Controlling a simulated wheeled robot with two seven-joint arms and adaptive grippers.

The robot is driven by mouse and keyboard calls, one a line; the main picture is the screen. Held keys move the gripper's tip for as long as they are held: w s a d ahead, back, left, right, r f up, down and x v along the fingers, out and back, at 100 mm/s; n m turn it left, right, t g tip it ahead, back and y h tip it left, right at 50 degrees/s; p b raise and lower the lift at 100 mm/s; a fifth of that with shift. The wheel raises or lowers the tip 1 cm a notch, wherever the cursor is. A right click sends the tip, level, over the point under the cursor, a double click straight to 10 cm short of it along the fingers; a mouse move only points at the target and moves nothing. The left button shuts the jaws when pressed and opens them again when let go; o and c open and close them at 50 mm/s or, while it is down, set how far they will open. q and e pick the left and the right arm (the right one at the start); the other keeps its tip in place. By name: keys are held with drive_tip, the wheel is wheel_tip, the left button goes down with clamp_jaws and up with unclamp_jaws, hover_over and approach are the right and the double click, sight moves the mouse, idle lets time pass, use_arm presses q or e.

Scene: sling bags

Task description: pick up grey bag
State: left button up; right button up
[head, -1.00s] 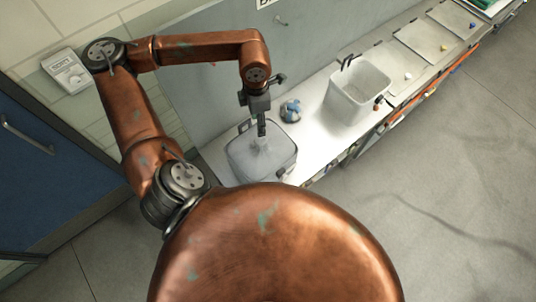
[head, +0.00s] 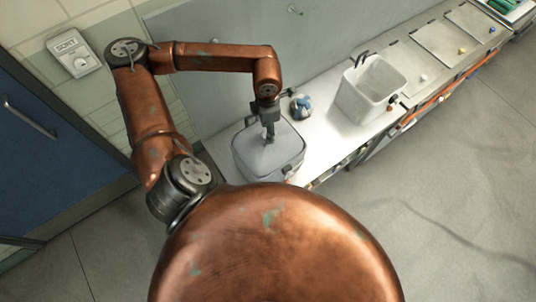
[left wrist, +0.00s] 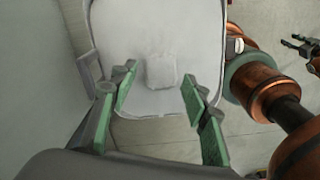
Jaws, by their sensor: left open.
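The grey bag (head: 268,158) stands on the white counter at its near left end, box-shaped with a pale flat top. My left gripper (head: 270,137) points down over the bag's top. In the left wrist view its green-padded fingers (left wrist: 155,90) are open, spread either side of the raised patch, with nothing between them. Whether they touch the bag is unclear. My right gripper (left wrist: 302,47) shows small at the right edge; its jaw state is unclear.
A white bin-shaped bag (head: 371,92) with a dark handle stands further right along the counter (head: 325,135). A blue and white round object (head: 300,106) lies between the two. A grey wall panel (head: 215,105) rises behind. The floor at the right is clear.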

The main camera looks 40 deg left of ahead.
sight(270, 152)
use_arm(q)
drive_tip(key=shift+f+p, duration=0.55)
drive_tip(key=shift+f, duration=1.35)
drive_tip(key=shift+c, duration=0.5)
clamp_jaws()
drive_tip(key=shift+r, duration=0.1)
